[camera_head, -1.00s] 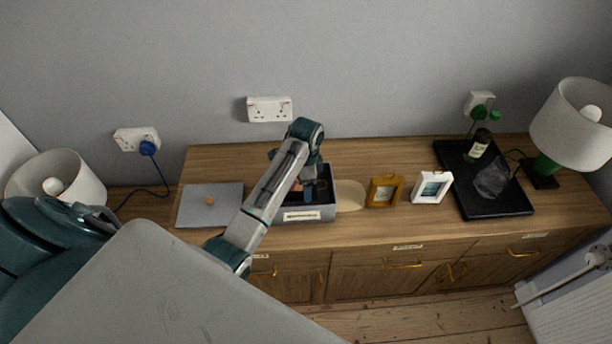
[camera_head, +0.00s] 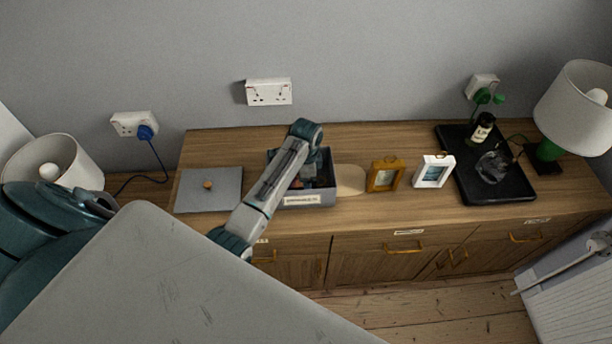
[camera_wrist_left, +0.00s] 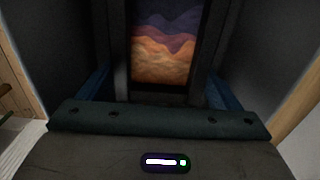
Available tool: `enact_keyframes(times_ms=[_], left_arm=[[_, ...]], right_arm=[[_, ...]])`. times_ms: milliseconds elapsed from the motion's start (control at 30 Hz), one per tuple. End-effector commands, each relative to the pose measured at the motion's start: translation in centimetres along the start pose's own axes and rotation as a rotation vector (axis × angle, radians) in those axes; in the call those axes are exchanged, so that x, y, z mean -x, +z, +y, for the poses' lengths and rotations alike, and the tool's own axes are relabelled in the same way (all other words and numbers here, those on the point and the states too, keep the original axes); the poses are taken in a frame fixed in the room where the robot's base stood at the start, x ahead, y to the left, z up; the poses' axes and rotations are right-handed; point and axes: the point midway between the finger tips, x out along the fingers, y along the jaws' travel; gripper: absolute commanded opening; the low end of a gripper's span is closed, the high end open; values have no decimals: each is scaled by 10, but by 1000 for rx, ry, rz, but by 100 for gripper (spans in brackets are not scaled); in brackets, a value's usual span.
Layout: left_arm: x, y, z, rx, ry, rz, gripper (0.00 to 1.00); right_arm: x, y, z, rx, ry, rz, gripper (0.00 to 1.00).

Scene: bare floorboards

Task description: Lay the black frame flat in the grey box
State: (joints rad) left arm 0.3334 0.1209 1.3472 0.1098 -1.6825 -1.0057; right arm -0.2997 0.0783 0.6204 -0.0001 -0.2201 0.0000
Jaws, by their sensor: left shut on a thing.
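The black frame (camera_wrist_left: 168,48) fills the middle of the left wrist view, its picture showing purple and orange hills. My left gripper (camera_wrist_left: 160,92) is shut on it, with a blue finger at either side. In the head view the grey box (camera_head: 310,199) stands open on the sideboard with a pale label on its front. My left gripper (camera_head: 309,180) reaches down into the box there, and my arm hides its left part. Dark walls surround the frame in the wrist view. I cannot tell whether the frame touches the box floor. My right gripper is out of view.
A grey lid (camera_head: 209,190) with a knob lies left of the box. A pale rounded board (camera_head: 349,180), a gold-brown frame (camera_head: 385,175) and a white frame (camera_head: 434,171) stand to the right. Further right are a black tray (camera_head: 487,187) and a green-based lamp (camera_head: 578,110).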

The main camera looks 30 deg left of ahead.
Motion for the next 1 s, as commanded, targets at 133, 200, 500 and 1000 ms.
enact_keyframes(times_ms=[133, 200, 500, 1000], left_arm=[[0, 0, 0, 0, 0, 0, 91], [0, 0, 0, 0, 0, 0, 100], [5, 0, 0, 0, 0, 0, 100], [95, -1, -1, 0, -2, 1, 100]], right_arm=[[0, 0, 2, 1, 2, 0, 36], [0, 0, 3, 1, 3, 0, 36], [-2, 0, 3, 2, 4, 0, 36], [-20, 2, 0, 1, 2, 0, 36]])
